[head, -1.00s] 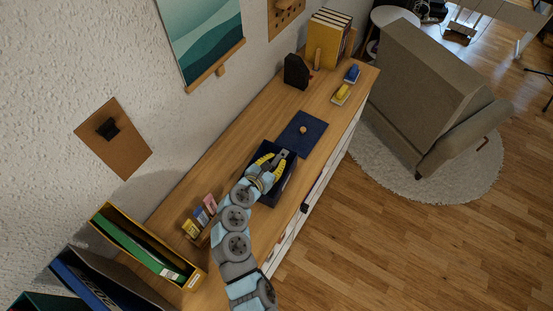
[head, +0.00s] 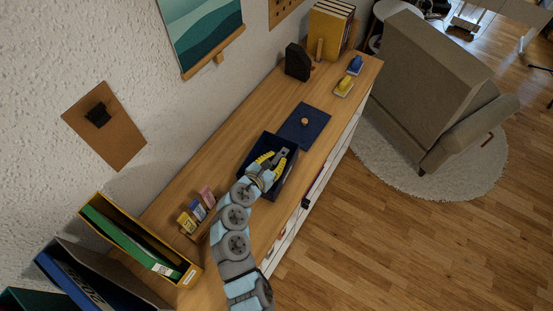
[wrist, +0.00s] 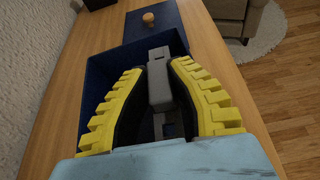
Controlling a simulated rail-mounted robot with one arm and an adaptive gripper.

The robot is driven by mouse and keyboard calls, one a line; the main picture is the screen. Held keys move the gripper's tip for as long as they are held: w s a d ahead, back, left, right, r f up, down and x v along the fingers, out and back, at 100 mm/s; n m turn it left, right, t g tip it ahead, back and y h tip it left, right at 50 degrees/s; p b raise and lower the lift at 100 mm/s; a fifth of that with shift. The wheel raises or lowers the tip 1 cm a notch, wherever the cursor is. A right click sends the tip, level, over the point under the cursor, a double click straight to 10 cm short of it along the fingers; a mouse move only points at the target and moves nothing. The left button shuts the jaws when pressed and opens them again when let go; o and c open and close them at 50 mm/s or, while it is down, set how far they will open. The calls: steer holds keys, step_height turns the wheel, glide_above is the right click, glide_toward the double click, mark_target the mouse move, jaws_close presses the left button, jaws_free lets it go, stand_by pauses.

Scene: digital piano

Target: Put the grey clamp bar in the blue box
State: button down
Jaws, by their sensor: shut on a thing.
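The blue box (head: 291,181) stands open on the wooden shelf top; its dark blue wall also shows in the wrist view (wrist: 95,85). My gripper (head: 275,158), with yellow toothed fingers, is over the box. In the wrist view my gripper (wrist: 160,95) is shut on the grey clamp bar (wrist: 159,88), which lies between the two fingers. The bar's far end points toward the far wall of the box. Its lower end is partly hidden by the fingers, and I cannot tell whether it touches the box floor.
A dark blue lidlike panel with a round wooden knob (head: 304,122) lies beyond the box. A yellow file holder (head: 188,272) and small upright packets (head: 196,212) stand nearer. A black block (head: 297,62) and yellow books (head: 328,32) stand at the far end.

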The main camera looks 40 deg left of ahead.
steer(key=c, duration=1)
jaws_free()
steer(key=shift+r+p, duration=5)
steer(key=shift+p, duration=0.15)
